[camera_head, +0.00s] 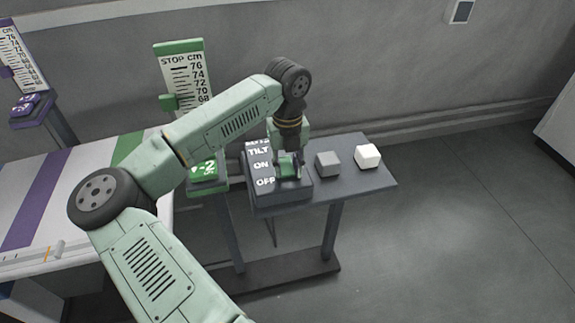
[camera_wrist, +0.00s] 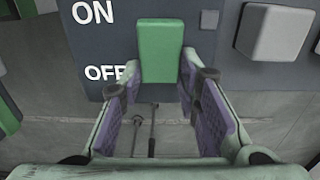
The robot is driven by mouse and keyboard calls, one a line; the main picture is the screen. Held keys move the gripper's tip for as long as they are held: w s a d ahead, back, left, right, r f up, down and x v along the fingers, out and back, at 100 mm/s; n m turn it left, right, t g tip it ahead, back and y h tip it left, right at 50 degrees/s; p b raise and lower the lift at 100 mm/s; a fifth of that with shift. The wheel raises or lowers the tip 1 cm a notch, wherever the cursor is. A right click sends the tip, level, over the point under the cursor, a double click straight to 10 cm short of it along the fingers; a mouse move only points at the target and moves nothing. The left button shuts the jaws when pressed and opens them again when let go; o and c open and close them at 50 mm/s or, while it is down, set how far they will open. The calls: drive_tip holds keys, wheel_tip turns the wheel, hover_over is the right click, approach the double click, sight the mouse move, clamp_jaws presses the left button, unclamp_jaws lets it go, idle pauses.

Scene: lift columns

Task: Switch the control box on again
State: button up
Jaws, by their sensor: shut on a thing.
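The control box (camera_head: 282,196) is a dark grey box on a small grey table, with the white words TILT, ON and OFF on its face. Its green switch handle (camera_head: 288,166) stands beside the words. In the wrist view the handle (camera_wrist: 162,50) reaches from just below the height of ON down to the height of OFF. Its exact setting cannot be told. My gripper (camera_wrist: 160,72) has its fingertips on both sides of the handle's lower part, shut on it. In the head view my gripper (camera_head: 288,172) comes down from above and partly hides the box.
A grey cube (camera_head: 328,164) and a white cube (camera_head: 368,157) sit on the table (camera_head: 380,183) to the right of the box. A green lift column (camera_head: 183,70) with a centimetre scale stands behind left, a green keypad (camera_head: 203,171) left. Open floor lies right.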

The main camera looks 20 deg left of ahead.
drive_tip(key=shift+w+a+r+g+h+p, duration=0.1)
drive_tip(key=shift+w+r+g+h+p, duration=0.15)
drive_tip(key=shift+g, duration=0.2)
drive_tip(key=shift+w+a+g+h+p, duration=0.1)
drive_tip(key=shift+g+h+p, duration=0.05)
drive_tip(key=shift+g+h, duration=0.25)
drive_tip(key=shift+c, duration=0.4)
drive_tip(key=shift+w+a+g+h+p, duration=0.15)
drive_tip(key=shift+g+h+p, duration=0.45)
drive_tip(key=shift+g, duration=0.45)
drive_tip(key=o, duration=1.2)
drive_tip(key=shift+c, duration=0.2)
drive_tip(key=v, duration=1.2)
